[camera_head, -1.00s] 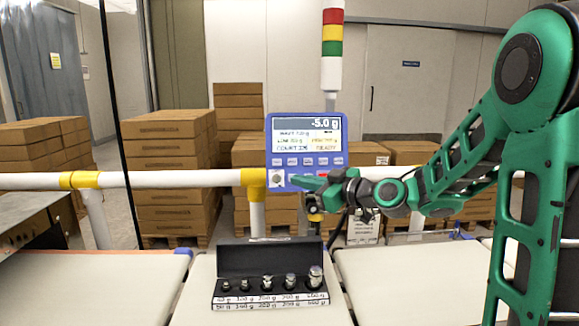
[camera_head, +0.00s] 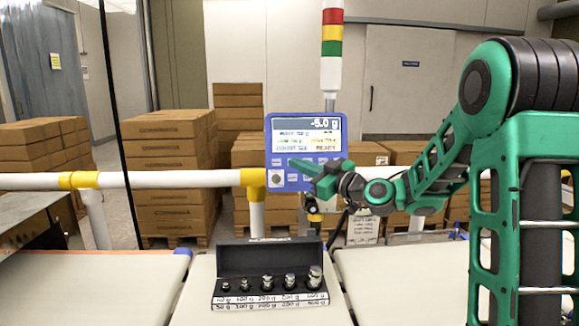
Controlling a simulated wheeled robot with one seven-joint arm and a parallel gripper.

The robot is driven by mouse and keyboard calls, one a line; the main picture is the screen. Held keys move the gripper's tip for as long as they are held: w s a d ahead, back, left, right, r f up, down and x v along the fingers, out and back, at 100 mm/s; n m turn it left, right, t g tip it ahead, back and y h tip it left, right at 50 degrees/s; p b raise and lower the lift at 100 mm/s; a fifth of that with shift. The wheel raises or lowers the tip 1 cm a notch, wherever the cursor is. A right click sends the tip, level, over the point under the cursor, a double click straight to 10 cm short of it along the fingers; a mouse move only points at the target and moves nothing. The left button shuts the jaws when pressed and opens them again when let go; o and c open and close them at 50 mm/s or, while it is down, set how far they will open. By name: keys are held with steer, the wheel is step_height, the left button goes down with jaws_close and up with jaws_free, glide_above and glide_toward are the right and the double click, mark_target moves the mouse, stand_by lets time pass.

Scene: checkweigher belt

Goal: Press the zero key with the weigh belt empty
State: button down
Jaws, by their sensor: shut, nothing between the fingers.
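The blue control panel (camera_head: 274,124) hangs on the rail at the middle, with a row of small keys under its screen. The screen (camera_head: 307,123) reads about -5.0 g; its smaller text is hard to read. My gripper (camera_head: 293,163) is shut and empty, its green fingertips in front of the key row. They cover some keys, and I cannot tell whether they touch. I cannot read which key is zero. The middle belt section (camera_head: 202,285) bears an open black case (camera_head: 268,260) with several metal weights.
A white rail with yellow joints (camera_head: 150,179) crosses behind the belts. Belt sections lie left (camera_head: 90,285) and right (camera_head: 410,280). A red-yellow-green signal tower (camera_head: 332,40) rises behind the panel. Stacked cartons (camera_head: 168,170) stand behind the rail.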

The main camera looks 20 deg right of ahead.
steer(key=shift+w+d+f, duration=0.15)
steer(key=shift+w+f, duration=0.1)
steer(key=shift+w, duration=0.6)
steer(key=shift+w+d+f, duration=0.2)
steer(key=shift+w+f, duration=0.05)
steer(key=shift+w, duration=0.65)
steer(key=shift+w+d+f, duration=0.15)
steer(key=shift+w+f, duration=0.1)
steer(key=shift+w, duration=0.6)
steer(key=shift+w+d, duration=0.1)
steer(key=shift+w, duration=0.2)
steer(key=shift+w+d+f, duration=0.1)
steer(key=shift+w+f, duration=0.05)
steer(key=shift+w, duration=0.2)
stand_by(0.7)
steer(key=shift+s, duration=0.1)
stand_by(0.4)
steer(key=shift+s+r, duration=0.25)
steer(key=shift+s, duration=0.45)
steer(key=shift+a, duration=0.2)
steer(key=s, duration=0.1)
steer(key=s+r, duration=0.1)
steer(key=s, duration=0.1)
steer(key=s+a, duration=0.1)
steer(key=shift+s+r, duration=0.2)
steer(key=shift+s, duration=0.15)
